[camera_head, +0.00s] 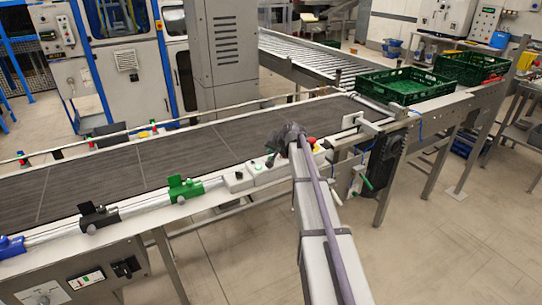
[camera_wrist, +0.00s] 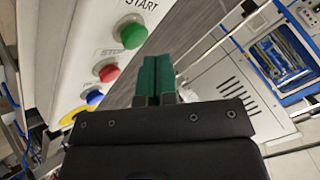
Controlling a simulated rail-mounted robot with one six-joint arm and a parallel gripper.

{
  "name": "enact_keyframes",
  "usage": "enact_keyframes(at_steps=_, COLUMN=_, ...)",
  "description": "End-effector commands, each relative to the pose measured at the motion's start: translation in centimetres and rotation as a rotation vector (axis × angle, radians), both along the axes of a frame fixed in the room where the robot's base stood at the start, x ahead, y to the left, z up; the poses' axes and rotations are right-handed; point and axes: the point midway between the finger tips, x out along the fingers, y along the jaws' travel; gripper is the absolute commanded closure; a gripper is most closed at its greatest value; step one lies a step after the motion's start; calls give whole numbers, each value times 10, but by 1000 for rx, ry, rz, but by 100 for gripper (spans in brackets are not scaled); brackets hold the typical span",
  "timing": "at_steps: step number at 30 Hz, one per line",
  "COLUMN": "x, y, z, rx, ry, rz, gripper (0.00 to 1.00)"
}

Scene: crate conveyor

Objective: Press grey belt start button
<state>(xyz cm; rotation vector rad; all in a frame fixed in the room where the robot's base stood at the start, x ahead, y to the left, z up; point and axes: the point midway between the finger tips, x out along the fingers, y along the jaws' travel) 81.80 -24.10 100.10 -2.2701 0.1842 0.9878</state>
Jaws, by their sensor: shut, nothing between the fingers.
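The green start button (camera_wrist: 132,32) sits on a white panel marked "START" in the wrist view. A red button (camera_wrist: 108,72) marked as stop and a blue button (camera_wrist: 94,97) are on the same panel. My gripper (camera_wrist: 157,60) is shut and empty, its green fingertips just right of and below the green button in the picture; I cannot tell the gap in depth. In the head view, my gripper end (camera_head: 286,137) is over the near edge of the grey belt (camera_head: 120,165), with my arm hiding part of the panel there.
White control boxes (camera_head: 237,181) line the belt's near rail, with green (camera_head: 186,189) and black (camera_head: 98,217) clamps further left. A red mushroom button (camera_head: 311,140) is close to my gripper. Green crates (camera_head: 405,97) stand at the right end. The belt top is bare.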

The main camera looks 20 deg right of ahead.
Motion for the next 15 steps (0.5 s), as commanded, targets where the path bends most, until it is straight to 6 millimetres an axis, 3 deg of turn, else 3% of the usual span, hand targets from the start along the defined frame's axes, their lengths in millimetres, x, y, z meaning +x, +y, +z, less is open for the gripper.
enact_keyframes(at_steps=10, x=0, y=0, z=3, rx=0, ry=0, rz=0, gripper=100)
enact_keyframes(at_steps=15, x=0, y=0, z=20, rx=0, ry=0, rz=0, gripper=100)
